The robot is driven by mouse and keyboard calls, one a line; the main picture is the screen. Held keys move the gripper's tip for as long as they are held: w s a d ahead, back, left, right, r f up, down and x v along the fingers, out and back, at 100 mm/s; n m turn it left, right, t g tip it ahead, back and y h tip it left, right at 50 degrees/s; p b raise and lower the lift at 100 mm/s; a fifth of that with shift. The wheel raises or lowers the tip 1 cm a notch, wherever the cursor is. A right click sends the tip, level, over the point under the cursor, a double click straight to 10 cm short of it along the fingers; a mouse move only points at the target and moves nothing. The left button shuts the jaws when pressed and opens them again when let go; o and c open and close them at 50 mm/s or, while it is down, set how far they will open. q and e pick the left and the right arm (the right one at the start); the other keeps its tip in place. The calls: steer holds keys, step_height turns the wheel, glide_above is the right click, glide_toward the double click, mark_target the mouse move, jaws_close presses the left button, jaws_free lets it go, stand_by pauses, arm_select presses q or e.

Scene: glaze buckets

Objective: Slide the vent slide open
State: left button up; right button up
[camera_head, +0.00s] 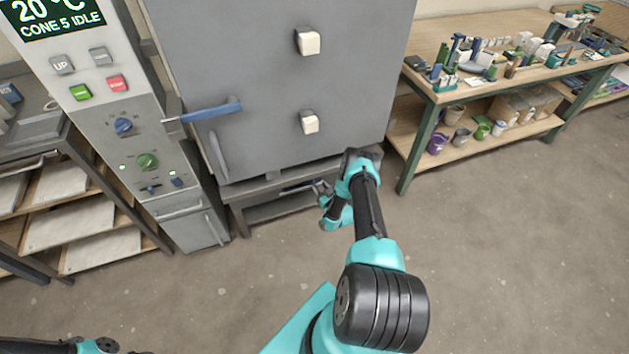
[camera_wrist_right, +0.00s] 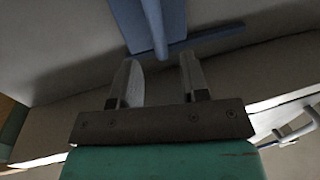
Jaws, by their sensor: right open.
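The grey kiln (camera_head: 265,90) stands at the top of the head view. A small dark-blue part (camera_head: 297,187), perhaps the vent slide, shows low under it beside my right gripper (camera_head: 320,187). In the right wrist view, a blue plate with a bar (camera_wrist_right: 157,28) and a darker blue strip (camera_wrist_right: 200,40) lie beyond the fingertips. My right gripper (camera_wrist_right: 161,70) is open and empty, with the bar's end in line with the gap between its fingers. I cannot tell whether they touch. Only part of my left arm shows at the bottom left; its gripper is not visible.
A control panel (camera_head: 112,95) and a shelf rack (camera_head: 75,220) stand left of the kiln. The kiln door has a blue handle (camera_head: 212,111). A workbench (camera_head: 470,92) with pots and tools stands at the right. The floor (camera_head: 510,260) at the right is clear.

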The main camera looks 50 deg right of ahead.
mark_target(315, 181)
steer(key=shift+x, duration=2.75)
jaws_close()
